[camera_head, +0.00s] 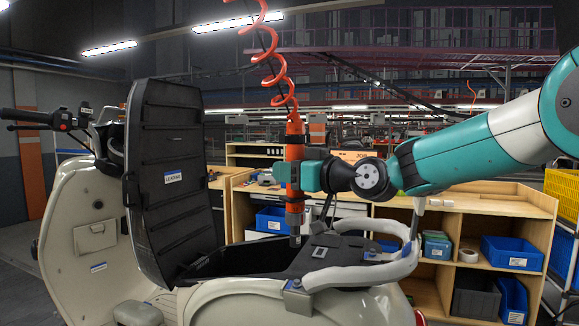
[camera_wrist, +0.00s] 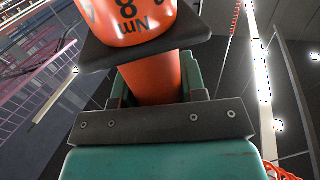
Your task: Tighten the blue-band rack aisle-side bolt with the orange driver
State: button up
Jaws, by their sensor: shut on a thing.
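My gripper (camera_head: 300,176) is shut on the orange driver (camera_head: 294,130), which hangs upright from a red coiled cord. The driver's metal tip points down over the scooter's rear deck, beside the open seat; I cannot tell whether it touches anything. The wrist view shows the orange driver body (camera_wrist: 150,82) between the jaws. A pale tubular rack (camera_head: 365,272) sits on the scooter's rear, right of the tip. A bracket with a bolt-like fitting (camera_head: 296,285) is at its near front end. Another fitting (camera_head: 320,252) shows farther back. No blue band is clearly readable.
The scooter's black seat (camera_head: 172,180) stands raised left of the driver. Handlebars (camera_head: 62,122) are at far left. Behind is a wooden workbench (camera_head: 470,200) with blue bins (camera_head: 512,252). The red coiled cord (camera_head: 268,62) runs upward above my gripper.

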aim_at(303, 208)
notch_tip(303, 208, down, 6)
jog(key=b, duration=0.2)
jog(key=shift+r+b, duration=0.25)
jog(key=shift+b, duration=0.05)
jog(key=shift+f+b, duration=0.9)
jog(key=shift+b, duration=0.15)
jog(key=shift+s+d+b, duration=0.1)
jog(key=shift+d+b, duration=0.1)
jog(key=shift+b, duration=0.25)
jog(key=shift+f+b, duration=1)
jog(key=shift+b, duration=0.45)
dwell(1.0)
jog(key=shift+r, duration=0.85)
dwell(1.2)
jog(key=shift+r+p, duration=1.5)
jog(key=shift+r, duration=1.25)
